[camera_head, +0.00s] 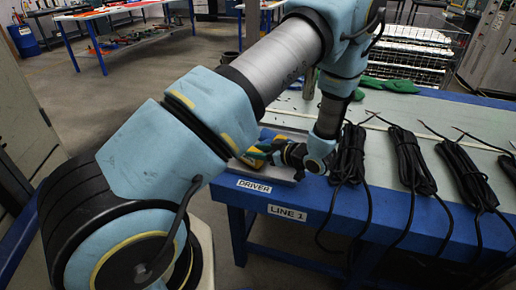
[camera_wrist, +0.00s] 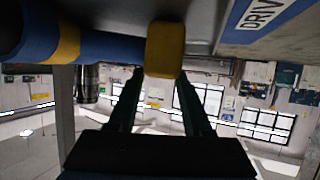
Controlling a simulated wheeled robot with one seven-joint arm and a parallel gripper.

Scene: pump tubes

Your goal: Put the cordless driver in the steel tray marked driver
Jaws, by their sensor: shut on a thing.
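The cordless driver (camera_head: 254,153), yellow and dark blue, is at the end of my arm in the head view, partly hidden by my arm. My gripper (camera_head: 277,152) is shut on it. In the wrist view, the two fingers of my gripper (camera_wrist: 163,72) close on a yellow part of the driver (camera_wrist: 165,48). The steel tray (camera_head: 275,174) lies at the table's near left corner, behind the white DRIVER label (camera_head: 254,186). The driver is low over the tray; I cannot tell whether it touches the tray floor. My arm hides much of the tray.
Several black cable bundles (camera_head: 408,158) lie along the blue table edge to the right, with ends hanging over it. Green gloves (camera_head: 388,85) lie at the back of the table. A wire basket (camera_head: 415,55) stands behind. A LINE 1 label (camera_head: 287,214) is on the front edge.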

